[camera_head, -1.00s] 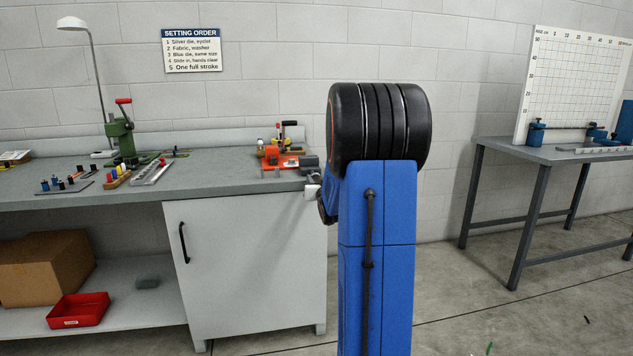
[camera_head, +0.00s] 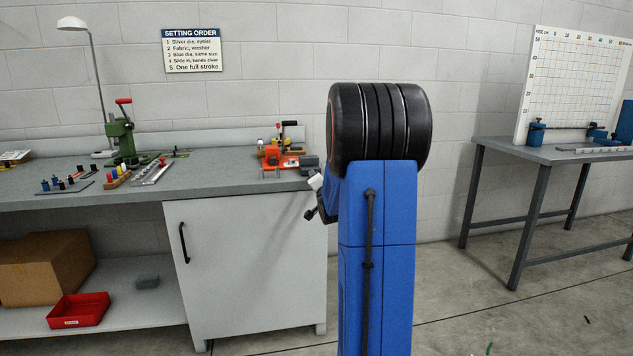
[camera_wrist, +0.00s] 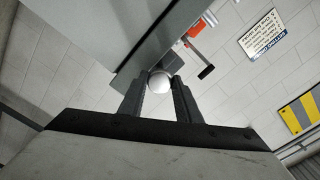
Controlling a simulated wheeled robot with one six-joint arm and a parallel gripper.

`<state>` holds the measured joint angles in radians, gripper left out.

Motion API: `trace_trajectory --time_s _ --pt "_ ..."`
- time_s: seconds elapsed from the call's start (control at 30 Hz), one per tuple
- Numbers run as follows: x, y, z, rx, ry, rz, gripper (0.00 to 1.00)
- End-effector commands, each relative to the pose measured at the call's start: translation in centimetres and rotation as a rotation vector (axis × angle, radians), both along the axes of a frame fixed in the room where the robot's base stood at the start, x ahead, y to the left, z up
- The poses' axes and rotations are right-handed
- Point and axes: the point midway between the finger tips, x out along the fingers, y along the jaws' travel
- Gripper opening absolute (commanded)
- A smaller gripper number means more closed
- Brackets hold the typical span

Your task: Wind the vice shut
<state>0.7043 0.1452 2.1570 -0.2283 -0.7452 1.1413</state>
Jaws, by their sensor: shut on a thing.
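In the wrist view my gripper (camera_wrist: 164,78) is shut on a pale round knob (camera_wrist: 158,85), which sits between the two fingertips. In the head view my gripper is mostly hidden behind my blue arm; only pale and dark parts of the arm's end show at the right end of the bench. An orange-red device (camera_head: 279,158), probably the vice, stands on the bench top near that end; part of it also shows in the wrist view (camera_wrist: 195,29). Its jaws cannot be made out, and how the knob joins it is hidden.
The grey bench (camera_head: 225,182) holds a green press (camera_head: 122,140), small coloured dies and a lamp (camera_head: 85,60). A cabinet (camera_head: 245,265) stands below. A second table (camera_head: 560,154) with blue parts and a white grid board (camera_head: 575,85) is at right. Floor between is open.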

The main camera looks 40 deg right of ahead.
Motion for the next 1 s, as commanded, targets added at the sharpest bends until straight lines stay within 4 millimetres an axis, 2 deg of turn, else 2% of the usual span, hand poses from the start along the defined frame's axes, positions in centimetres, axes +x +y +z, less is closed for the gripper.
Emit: trace_trajectory --time_s 0.4,0.97,1.0 --pt "-0.06 0.07 -0.41 0.171 -0.096 0.000 0.08" --pt "-0.05 0.08 -0.42 0.197 -0.111 0.000 0.08" --pt "-0.05 0.08 -0.42 0.197 -0.111 0.000 0.35"
